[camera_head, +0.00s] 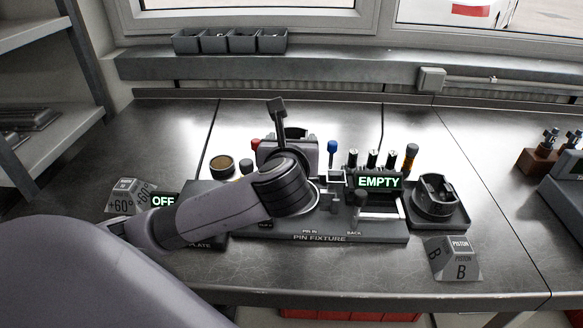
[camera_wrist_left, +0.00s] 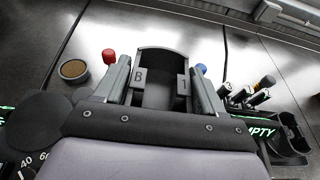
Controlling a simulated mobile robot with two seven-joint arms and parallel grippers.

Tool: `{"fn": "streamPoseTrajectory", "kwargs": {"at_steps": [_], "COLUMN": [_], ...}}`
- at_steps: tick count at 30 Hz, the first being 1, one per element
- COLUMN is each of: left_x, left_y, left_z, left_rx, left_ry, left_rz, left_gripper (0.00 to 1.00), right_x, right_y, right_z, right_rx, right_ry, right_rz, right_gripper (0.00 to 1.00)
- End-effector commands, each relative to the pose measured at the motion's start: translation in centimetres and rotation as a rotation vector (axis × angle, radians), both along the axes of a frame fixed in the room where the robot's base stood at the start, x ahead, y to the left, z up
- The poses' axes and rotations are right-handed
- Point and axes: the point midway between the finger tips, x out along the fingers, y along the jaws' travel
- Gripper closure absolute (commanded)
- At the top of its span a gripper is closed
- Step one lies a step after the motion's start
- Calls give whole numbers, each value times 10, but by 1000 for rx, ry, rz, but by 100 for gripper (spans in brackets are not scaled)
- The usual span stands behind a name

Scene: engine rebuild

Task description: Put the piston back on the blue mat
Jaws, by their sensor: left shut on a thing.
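My left gripper (camera_wrist_left: 160,78) is shut on a grey hollow part, taken as the piston (camera_wrist_left: 160,94), with a curved dark inner wall and the marks B and 1. Both fingers flank it in the left wrist view. In the head view my left gripper (camera_head: 289,150) reaches over the pin fixture (camera_head: 320,238), and its wrist hides much of the part. Whether the part is clear of the fixture cannot be told. The blue mat does not show in either view. My right gripper is not in view.
The fixture has an EMPTY sign (camera_head: 379,182) and a dark round holder (camera_head: 436,197) at right. A PISTON B sign (camera_head: 455,259) stands front right, and an OFF display (camera_head: 163,201) at left. Small grey bins (camera_head: 230,41) sit on the back ledge. The left bench is mostly clear.

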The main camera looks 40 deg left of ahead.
Motion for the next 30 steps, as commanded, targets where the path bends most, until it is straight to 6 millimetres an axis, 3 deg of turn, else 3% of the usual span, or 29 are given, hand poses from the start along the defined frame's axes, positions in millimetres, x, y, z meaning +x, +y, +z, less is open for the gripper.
{"fn": "streamPoseTrajectory", "kwargs": {"at_steps": [1, 3, 12, 18, 30], "left_x": [1, 1, 1, 0, 0], "left_y": [0, 0, 0, 0, 0], "left_z": [21, 40, 93, 106, 108], "left_rx": [-2, -3, -1, -1, -1], "left_ry": [-15, -13, -8, -4, -3], "left_rz": [-1, 0, 0, -1, 0], "left_gripper": [79, 79, 79, 79, 79], "right_x": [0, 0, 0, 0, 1], "right_y": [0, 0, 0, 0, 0], "right_z": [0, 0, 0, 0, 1], "right_rx": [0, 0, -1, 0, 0], "right_ry": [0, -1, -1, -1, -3], "right_rz": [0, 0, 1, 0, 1], "right_gripper": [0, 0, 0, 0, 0]}}
